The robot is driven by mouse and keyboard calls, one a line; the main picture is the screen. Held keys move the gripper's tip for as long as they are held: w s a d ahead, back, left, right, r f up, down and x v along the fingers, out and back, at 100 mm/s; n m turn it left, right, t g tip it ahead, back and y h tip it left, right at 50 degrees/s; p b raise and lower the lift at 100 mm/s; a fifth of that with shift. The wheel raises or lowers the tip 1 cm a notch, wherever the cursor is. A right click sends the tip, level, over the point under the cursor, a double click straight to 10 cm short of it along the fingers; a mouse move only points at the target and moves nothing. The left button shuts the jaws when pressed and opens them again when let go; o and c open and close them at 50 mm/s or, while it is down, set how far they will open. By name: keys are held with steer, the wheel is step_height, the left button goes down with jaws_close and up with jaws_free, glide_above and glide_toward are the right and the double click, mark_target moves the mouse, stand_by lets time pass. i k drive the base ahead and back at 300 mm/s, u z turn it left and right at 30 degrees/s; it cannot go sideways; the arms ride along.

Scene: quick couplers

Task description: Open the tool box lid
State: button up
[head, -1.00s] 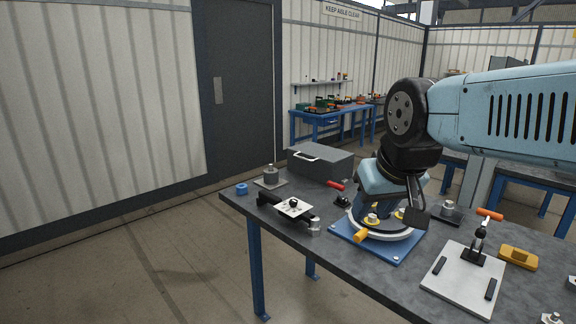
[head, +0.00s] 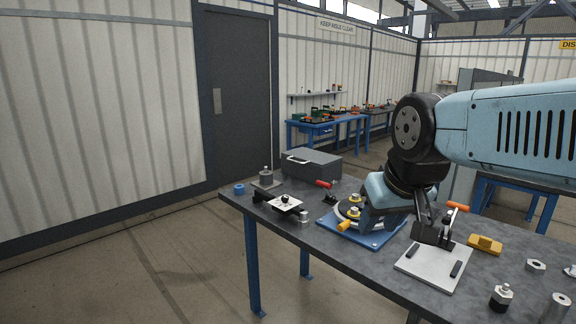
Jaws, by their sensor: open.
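The tool box (head: 318,166) is a dark grey box with a pale handle on its front side. It stands at the far left end of the workbench, and its lid looks shut.
On the workbench (head: 345,262), a blue base plate (head: 375,240) with a round fixture stands between tool box and gripper. A red-handled clamp (head: 327,187) stands near the box. The clamp plate (head: 425,268), a yellow block (head: 485,245) and metal parts (head: 501,298) are at right.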

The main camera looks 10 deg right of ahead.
mark_target(318, 157)
steer(key=z, duration=0.1)
steer(key=i, duration=0.95)
steer(key=u, duration=0.1)
